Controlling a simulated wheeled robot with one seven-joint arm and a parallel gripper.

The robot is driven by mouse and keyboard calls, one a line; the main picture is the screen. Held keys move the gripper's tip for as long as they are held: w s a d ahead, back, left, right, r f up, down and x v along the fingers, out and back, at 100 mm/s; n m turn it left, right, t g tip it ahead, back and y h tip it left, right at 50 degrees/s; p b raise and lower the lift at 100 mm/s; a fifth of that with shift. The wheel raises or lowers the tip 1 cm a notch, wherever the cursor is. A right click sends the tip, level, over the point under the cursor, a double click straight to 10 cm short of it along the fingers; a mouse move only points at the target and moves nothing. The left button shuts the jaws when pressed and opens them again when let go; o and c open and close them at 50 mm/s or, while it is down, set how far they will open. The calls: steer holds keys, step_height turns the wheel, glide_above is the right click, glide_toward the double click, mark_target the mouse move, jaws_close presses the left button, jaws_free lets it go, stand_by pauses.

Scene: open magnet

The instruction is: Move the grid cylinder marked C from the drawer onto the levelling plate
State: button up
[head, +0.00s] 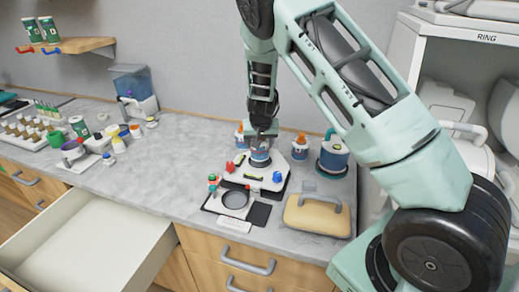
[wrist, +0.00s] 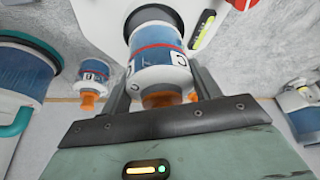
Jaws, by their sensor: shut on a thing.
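The grid cylinder marked C (wrist: 158,62) is blue and white with a red line and an orange end, and its letter shows in the wrist view. My gripper (head: 262,133) is shut on it, with a finger on each side. In the head view the cylinder (head: 260,157) is upright over the middle of the white levelling plate (head: 238,176). I cannot tell whether its base touches the plate. The plate carries green-yellow level vials and red and blue knobs. The drawer (head: 90,240) stands open at lower left, and its visible inside looks empty.
Similar cylinders with orange tops (head: 300,146) stand behind the plate. A blue container with a teal handle (head: 333,157) is to the right. Several jars and cups crowd the left counter.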

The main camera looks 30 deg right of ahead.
mark_target(260, 150)
steer(key=shift+f, duration=1.6)
steer(key=shift+f, duration=0.15)
steer(key=shift+f, duration=0.15)
steer(key=o, duration=1.3)
steer(key=shift+c, duration=0.2)
